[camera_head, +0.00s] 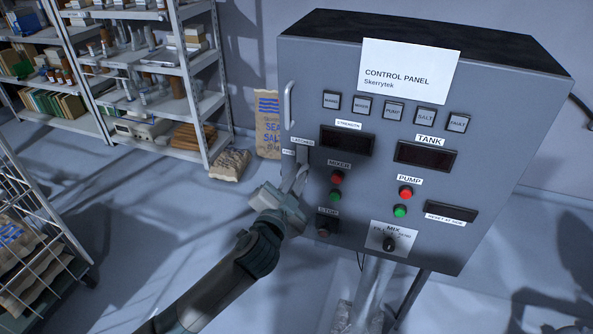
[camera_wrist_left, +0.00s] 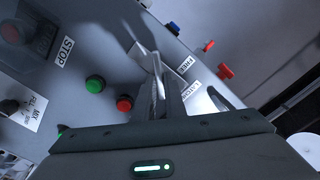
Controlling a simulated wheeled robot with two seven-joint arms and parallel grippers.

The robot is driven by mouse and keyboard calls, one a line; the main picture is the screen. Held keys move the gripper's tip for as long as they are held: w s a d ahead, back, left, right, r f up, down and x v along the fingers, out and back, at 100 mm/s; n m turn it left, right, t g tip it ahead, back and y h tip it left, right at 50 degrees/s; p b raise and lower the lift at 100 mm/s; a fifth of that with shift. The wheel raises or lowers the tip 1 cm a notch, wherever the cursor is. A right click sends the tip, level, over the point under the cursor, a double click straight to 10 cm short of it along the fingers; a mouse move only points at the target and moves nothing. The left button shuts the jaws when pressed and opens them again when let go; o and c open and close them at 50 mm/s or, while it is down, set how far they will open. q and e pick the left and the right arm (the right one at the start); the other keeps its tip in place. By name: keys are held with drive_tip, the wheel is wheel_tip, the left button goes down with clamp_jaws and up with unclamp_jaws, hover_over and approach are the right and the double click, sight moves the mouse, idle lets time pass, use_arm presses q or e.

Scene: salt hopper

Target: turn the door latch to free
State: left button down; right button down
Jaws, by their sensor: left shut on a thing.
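The grey control panel cabinet (camera_head: 370,165) stands in front of me. The door latch (camera_head: 303,156) is a small grey lever on the left edge of its door, beside the small white "latched" (camera_head: 303,142) and "free" labels. My left gripper (camera_head: 297,181) reaches up to it from below, with its fingers at the latch. In the left wrist view the gripper (camera_wrist_left: 165,98) is shut on the latch (camera_wrist_left: 150,57), whose pale metal part sticks out past the fingers. The fingers hide part of the latch, so its exact angle is hard to tell. My right gripper is in neither view.
The door handle (camera_head: 288,105) is above the latch. The red stop button (camera_head: 326,225) and the mixer buttons (camera_head: 337,177) are close to the right of my gripper. A salt sack (camera_head: 268,125) and shelves (camera_head: 150,70) stand behind left. The floor at left is mostly clear.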

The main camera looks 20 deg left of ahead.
use_arm(q)
drive_tip(key=m+p, duration=0.1)
drive_tip(key=m, duration=0.1)
drive_tip(key=shift+d+m, duration=0.1)
drive_tip(key=shift+m, duration=0.3)
drive_tip(key=shift+f+m, duration=0.1)
drive_tip(key=shift+m, duration=0.8)
drive_tip(key=m, duration=0.5)
drive_tip(key=shift+f, duration=0.2)
drive_tip(key=c, duration=1.8)
unclamp_jaws()
drive_tip(key=shift+s, duration=0.15)
